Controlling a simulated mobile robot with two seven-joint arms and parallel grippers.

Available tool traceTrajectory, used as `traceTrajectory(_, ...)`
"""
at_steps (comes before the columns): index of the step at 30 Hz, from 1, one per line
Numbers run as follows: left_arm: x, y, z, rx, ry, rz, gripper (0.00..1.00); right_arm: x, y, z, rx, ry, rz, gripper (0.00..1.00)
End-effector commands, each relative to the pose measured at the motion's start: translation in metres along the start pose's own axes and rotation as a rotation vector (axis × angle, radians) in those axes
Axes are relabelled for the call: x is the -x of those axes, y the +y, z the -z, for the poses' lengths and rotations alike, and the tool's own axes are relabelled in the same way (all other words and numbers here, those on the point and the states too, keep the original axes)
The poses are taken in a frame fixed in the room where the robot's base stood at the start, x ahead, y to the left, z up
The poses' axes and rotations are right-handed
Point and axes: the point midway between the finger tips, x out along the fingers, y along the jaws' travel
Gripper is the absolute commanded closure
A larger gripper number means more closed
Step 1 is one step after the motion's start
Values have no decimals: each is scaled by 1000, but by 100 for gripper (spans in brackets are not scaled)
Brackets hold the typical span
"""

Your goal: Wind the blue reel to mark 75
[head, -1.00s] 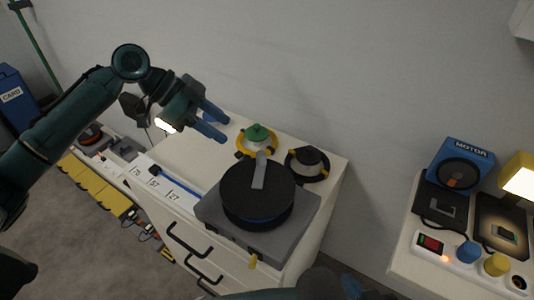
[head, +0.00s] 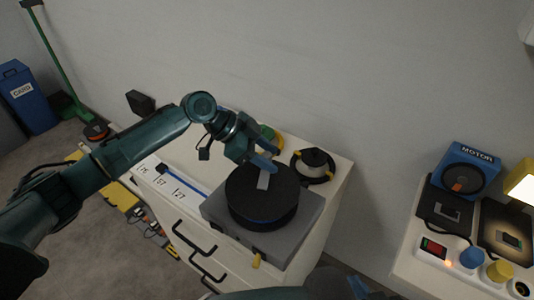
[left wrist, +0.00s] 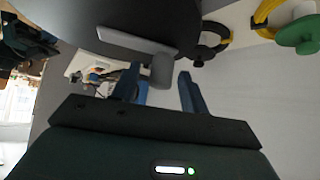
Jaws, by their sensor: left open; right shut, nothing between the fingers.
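The blue reel (head: 262,200) has a black top and a blue band low on its side. It sits on a grey box (head: 290,238) on the cabinet. A grey crank bar (head: 263,183) lies across its top and in the left wrist view ends in a grey knob (left wrist: 162,72). My left gripper (head: 268,162) is open, its fingers on either side of the knob in the left wrist view. I cannot tell contact. Mark 75 (head: 143,170) is the leftmost card; a black block (head: 161,167) on a blue strip lies near it. My right gripper (head: 353,287) barely shows at the bottom edge.
A yellow knob (head: 256,261) sticks out of the box's front. At right, a table holds the blue motor box (head: 468,166) and a switch panel (head: 437,249).

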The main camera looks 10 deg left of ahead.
Motion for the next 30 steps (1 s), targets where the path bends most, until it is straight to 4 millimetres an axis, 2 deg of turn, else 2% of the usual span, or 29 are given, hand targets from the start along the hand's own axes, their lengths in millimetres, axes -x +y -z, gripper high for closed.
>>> traceTrajectory(7,0,0,0,0,0,0,57,0,-2,0,0,0,3,100)
traceTrajectory(23,0,0,0,0,0,0,100,-1,-4,2,-12,4,2,100)
traceTrajectory(30,0,0,0,0,0,0,100,-1,-3,2,-12,4,1,100)
